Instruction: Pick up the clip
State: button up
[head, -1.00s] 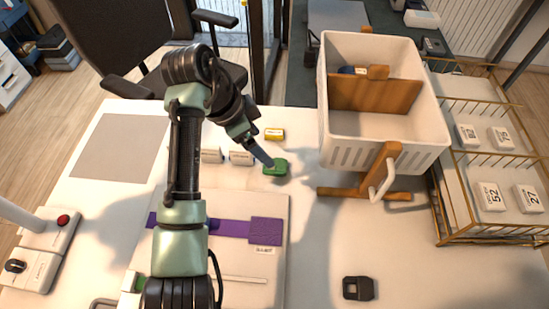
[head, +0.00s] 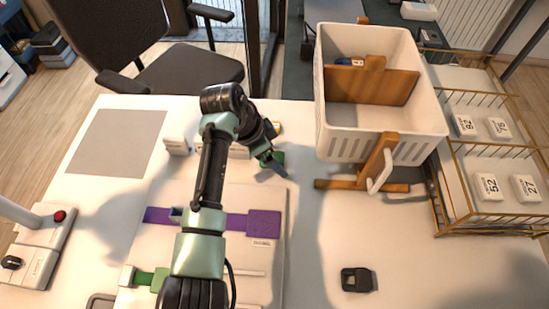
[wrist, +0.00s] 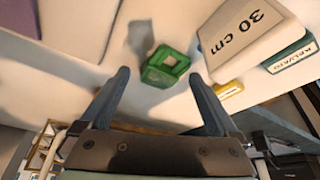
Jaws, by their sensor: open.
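A green clip (wrist: 165,67) with a square opening lies on the pale table. In the wrist view it sits between and just beyond my fingertips, with no finger visibly touching it. In the head view the green clip (head: 279,156) is partly hidden behind my gripper (head: 277,168). My gripper (wrist: 159,76) is open and empty, with one grey-blue finger on each side of the clip in the wrist view.
A white block marked 30 cm (wrist: 245,35) stands close right of the clip. A white basket (head: 385,145) on a wooden stand is to the right. A board with a purple strap (head: 264,224) lies in front. A black square piece (head: 357,280) lies on clear table.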

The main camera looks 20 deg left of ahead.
jog(key=c, duration=1.4)
jog(key=shift+r, duration=0.1)
notch_tip(320, 180, up, 10)
jog(key=shift+f+p, duration=0.1)
jog(key=shift+p, duration=0.3)
